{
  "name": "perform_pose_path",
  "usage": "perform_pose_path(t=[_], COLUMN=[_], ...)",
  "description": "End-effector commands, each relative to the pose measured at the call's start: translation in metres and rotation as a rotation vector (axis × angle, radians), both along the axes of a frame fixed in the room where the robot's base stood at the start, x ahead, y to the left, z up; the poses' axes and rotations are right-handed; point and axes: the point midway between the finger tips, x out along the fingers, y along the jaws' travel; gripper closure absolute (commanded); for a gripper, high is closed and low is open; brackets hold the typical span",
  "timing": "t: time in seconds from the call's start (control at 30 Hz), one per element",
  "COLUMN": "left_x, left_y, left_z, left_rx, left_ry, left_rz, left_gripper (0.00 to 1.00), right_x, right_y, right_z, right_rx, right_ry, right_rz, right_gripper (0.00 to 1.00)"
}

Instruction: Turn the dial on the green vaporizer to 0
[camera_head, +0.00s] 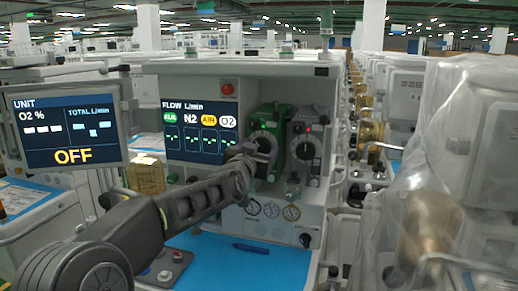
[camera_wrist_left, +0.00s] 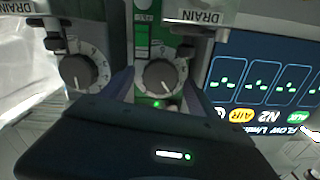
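The green vaporizer (camera_head: 269,118) stands on the front of the anaesthesia machine, left of a grey vaporizer (camera_head: 306,147). Its round dial (camera_wrist_left: 161,76) is black and silver with a white pointer mark; I cannot read its numbers. In the head view this dial is partly hidden by my left gripper (camera_head: 260,151). In the upside-down left wrist view, the left gripper's two fingers (camera_wrist_left: 161,84) are apart, one on each side of the dial. I cannot tell whether they touch it. The right gripper is not in view.
The grey vaporizer's dial (camera_wrist_left: 79,72) is close beside the left gripper. The flow screen (camera_head: 201,127) and the OFF monitor (camera_head: 66,126) are to the left. A blue work surface (camera_head: 236,262) with a dark pen lies below. A plastic-covered machine (camera_head: 450,170) stands at right.

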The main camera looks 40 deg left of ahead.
Motion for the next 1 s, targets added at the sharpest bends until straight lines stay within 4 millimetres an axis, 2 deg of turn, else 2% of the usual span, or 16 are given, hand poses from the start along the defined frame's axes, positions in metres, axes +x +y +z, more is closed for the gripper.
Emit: perform_pose_path(t=[0.07, 0.73, 1.0], left_x=[-0.0001, -0.0002, -0.0001], left_y=[0.0000, -0.0002, -0.0007], left_z=[0.0000, 0.0001, 0.0008], left_rx=[0.000, 0.000, 0.018], left_ry=[0.000, 0.000, 0.006], left_rz=[0.000, 0.000, 0.000], left_gripper=[0.37, 0.92, 0.92], right_x=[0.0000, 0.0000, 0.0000], right_y=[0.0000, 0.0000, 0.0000], right_z=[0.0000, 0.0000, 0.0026], right_rx=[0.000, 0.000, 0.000], right_ry=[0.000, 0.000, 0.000], right_rz=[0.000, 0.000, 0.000], right_gripper=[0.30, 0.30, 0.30])
